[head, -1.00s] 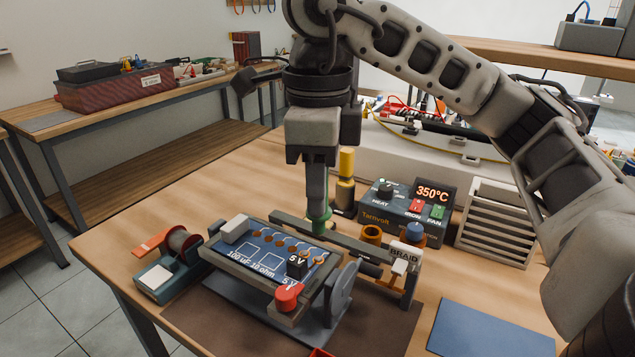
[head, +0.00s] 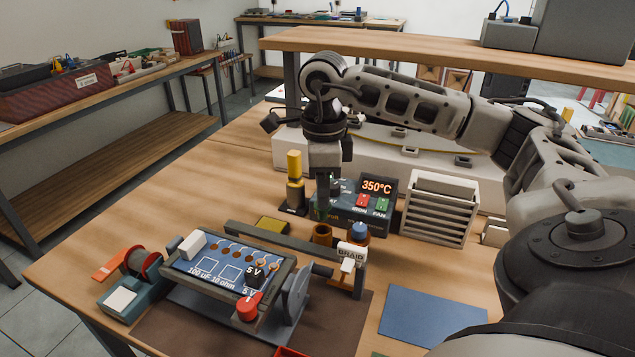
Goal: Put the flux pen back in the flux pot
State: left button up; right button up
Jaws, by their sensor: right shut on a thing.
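My right gripper (head: 322,195) hangs pointing down over the bench, shut on a slim dark green thing that looks like the flux pen (head: 319,209). Most of the pen is hidden by the jaws or lost against the dark station behind. Below it in the picture stands a small open brown pot (head: 322,236), which seems to be the flux pot. The pen looks above the pot's rim, with a small gap; I cannot tell whether it is exactly over the opening. My left gripper is not in view.
A blue-topped bottle (head: 360,232) and a white braid holder (head: 350,256) stand right of the pot. A heat station (head: 372,205) and a yellow-handled tool (head: 294,178) are behind. A circuit board in a clamp (head: 225,262) is in front. A blue mat (head: 432,316) lies clear at right.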

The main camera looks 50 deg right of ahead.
aim_at(322, 211)
jog(key=shift+f+b, duration=1)
jog(key=shift+f, duration=0.4)
jog(key=shift+f+b, duration=0.65)
jog(key=shift+f, duration=0.4)
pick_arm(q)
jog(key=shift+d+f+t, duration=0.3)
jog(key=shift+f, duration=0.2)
pick_arm(e)
jog(key=o, duration=1.5)
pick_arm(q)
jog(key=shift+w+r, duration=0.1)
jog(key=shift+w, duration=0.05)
